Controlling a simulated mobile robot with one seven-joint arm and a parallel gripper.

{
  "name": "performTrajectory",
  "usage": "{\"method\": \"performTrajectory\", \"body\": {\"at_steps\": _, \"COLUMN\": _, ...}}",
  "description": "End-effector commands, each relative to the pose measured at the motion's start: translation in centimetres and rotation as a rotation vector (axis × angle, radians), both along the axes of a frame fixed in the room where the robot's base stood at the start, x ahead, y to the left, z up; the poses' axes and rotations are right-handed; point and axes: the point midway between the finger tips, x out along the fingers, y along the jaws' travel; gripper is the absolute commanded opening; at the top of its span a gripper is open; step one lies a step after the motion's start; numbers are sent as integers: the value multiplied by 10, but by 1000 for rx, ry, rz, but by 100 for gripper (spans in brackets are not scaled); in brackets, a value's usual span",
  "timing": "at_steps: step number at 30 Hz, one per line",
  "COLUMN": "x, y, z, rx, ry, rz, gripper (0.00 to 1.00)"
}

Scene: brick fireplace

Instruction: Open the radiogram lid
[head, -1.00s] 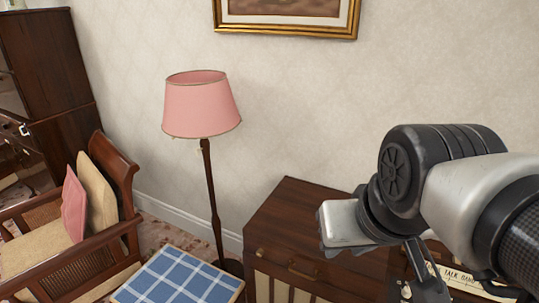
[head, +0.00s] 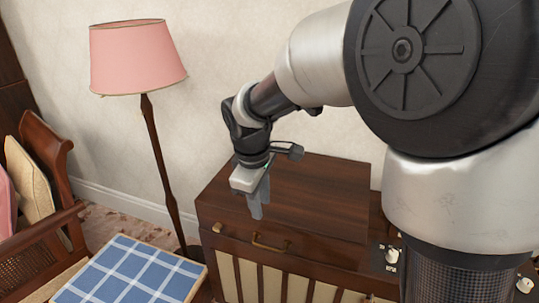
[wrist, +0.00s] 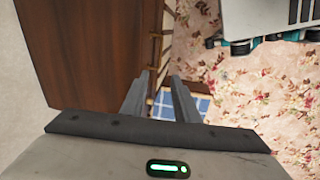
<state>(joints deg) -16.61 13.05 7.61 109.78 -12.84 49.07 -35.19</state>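The radiogram (head: 222,208) is a dark brown wooden cabinet against the wall. Its flat wooden lid (head: 320,190) is down, and a brass handle (head: 268,245) sits on the front below the lid's front edge. In the wrist view the wooden top (wrist: 75,50) fills the left side. My gripper (head: 258,208) points down, above the front part of the lid in the head view, and hides some of it. In the wrist view the fingers (wrist: 158,95) are apart with nothing between them, near the cabinet's front edge.
A control panel with a pale knob (head: 391,256) lies right of the lid, partly behind my arm. A pink-shaded floor lamp (head: 138,60) stands to the left. A blue checked table top (head: 130,275) and a wooden armchair (head: 40,165) are at lower left.

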Motion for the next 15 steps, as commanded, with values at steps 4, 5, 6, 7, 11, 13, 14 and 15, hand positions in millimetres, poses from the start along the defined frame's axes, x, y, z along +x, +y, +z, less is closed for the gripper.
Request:
{"method": "performTrajectory", "body": {"at_steps": 4, "x": 6, "y": 12, "z": -24, "rx": -13, "ry": 16, "rz": 57, "gripper": 28}}
{"method": "performTrajectory", "body": {"at_steps": 5, "x": 7, "y": 12, "z": -26, "rx": -14, "ry": 18, "rz": 59, "gripper": 28}}
{"method": "performTrajectory", "body": {"at_steps": 6, "x": 8, "y": 12, "z": -29, "rx": -14, "ry": 18, "rz": 59, "gripper": 28}}
{"method": "performTrajectory", "body": {"at_steps": 7, "x": 8, "y": 12, "z": -32, "rx": -14, "ry": 18, "rz": 59, "gripper": 28}}
{"method": "performTrajectory", "body": {"at_steps": 11, "x": 11, "y": 10, "z": -55, "rx": -15, "ry": 21, "rz": 58, "gripper": 28}}
{"method": "performTrajectory", "body": {"at_steps": 13, "x": 14, "y": 9, "z": -70, "rx": -15, "ry": 21, "rz": 58, "gripper": 28}}
{"method": "performTrajectory", "body": {"at_steps": 14, "x": 14, "y": 8, "z": -77, "rx": -16, "ry": 22, "rz": 57, "gripper": 28}}
{"method": "performTrajectory", "body": {"at_steps": 15, "x": 16, "y": 7, "z": -86, "rx": -15, "ry": 21, "rz": 57, "gripper": 28}}
